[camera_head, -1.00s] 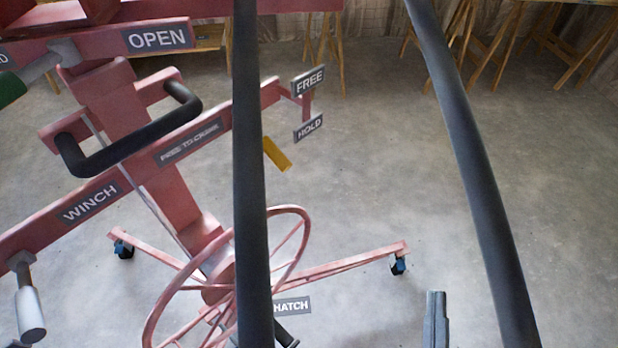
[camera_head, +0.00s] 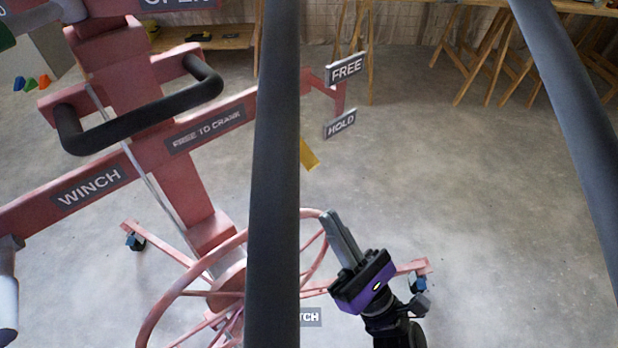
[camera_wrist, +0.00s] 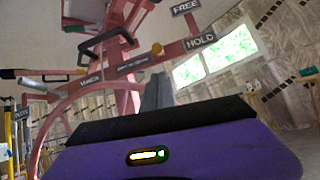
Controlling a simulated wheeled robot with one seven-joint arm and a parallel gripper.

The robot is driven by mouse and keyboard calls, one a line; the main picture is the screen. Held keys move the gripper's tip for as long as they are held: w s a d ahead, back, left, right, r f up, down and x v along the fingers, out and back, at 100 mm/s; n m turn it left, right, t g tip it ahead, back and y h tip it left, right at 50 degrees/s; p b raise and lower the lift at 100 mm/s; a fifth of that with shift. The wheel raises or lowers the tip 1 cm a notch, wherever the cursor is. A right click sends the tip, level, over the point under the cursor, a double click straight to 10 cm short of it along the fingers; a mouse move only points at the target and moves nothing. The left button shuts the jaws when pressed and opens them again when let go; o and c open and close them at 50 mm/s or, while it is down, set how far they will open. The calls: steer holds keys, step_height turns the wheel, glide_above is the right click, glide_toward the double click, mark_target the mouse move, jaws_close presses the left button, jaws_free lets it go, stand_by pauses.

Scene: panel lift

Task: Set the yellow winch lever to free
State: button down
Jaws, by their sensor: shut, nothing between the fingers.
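The yellow winch lever (camera_head: 308,155) shows as a short yellow piece just below and left of the HOLD plate (camera_head: 340,123); a dark upright bar hides the rest. The FREE plate (camera_head: 346,67) is above HOLD. In the wrist view the lever's yellow end (camera_wrist: 157,48) is left of the HOLD plate (camera_wrist: 200,41), with the FREE plate (camera_wrist: 185,7) higher up. My gripper (camera_head: 330,214) is shut and empty, pointing up, below the lever and apart from it in the picture. Its fingers also show in the wrist view (camera_wrist: 157,92), below the lever's end.
The red handwheel (camera_head: 170,305) stands left of my gripper, overlapping its fingertips in the picture. The red beam (camera_head: 90,185) carries the WINCH label, and a black handle (camera_head: 140,130) sits above it. A caster leg (camera_head: 410,268) is behind my gripper. Open floor lies right.

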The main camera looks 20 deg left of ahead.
steer(key=p+x, duration=0.2)
steer(key=x, duration=0.7)
steer(key=shift+w+a+r, duration=0.15)
steer(key=shift+a+r, duration=0.1)
steer(key=shift+r, duration=0.1)
